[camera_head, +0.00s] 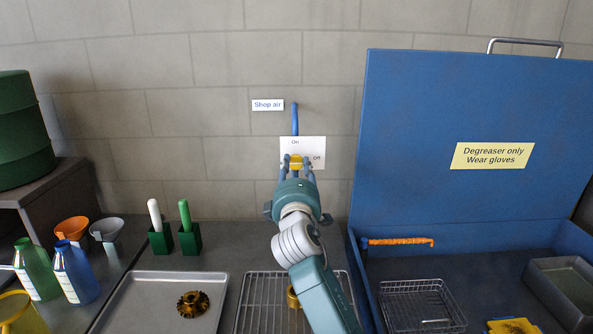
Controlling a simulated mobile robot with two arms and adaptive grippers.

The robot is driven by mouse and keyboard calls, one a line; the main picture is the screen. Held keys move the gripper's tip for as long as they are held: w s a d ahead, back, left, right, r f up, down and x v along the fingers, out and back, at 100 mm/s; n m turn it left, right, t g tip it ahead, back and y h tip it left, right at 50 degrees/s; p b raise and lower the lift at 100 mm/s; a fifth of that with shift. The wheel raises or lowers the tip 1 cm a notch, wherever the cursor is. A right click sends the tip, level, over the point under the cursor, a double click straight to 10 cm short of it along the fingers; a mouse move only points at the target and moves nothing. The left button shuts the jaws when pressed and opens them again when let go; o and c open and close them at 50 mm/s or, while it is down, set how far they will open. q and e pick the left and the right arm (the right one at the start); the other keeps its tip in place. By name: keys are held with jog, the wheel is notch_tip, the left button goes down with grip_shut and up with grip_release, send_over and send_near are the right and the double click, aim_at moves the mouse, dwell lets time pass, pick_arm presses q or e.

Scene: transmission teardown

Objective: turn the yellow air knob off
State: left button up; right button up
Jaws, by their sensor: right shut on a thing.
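The yellow air knob (296,162) is on the wall, in front of a white plate (316,146) marked "On" at the top and "Off" at the right. A blue air pipe (295,119) runs up the wall above it, beside a "Shop air" label (268,104). My right gripper (297,165) reaches up to the wall with a finger on each side of the knob and is shut on it. The gripper hides the lower part of the knob, and I cannot tell which mark it points to. My left gripper is not in view.
A blue degreaser tank with a raised lid (410,120) stands close on the right. Below are a metal tray (140,305) with a brown gear (193,304) and a wire rack (258,305). Bottles and funnels stand at left.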

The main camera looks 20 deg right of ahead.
jog(key=shift+a+f, duration=0.2)
jog(key=shift+f, duration=0.1)
jog(key=o, duration=1)
jog(key=shift+c, duration=0.2)
jog(key=shift+o, duration=0.9)
jog(key=shift+w+a+r, duration=0.1)
jog(key=shift+r, duration=0.05)
jog(key=shift+s, duration=0.3)
jog(key=v, duration=1.1)
jog(key=shift+s+a, duration=0.15)
jog(key=shift+s, duration=0.05)
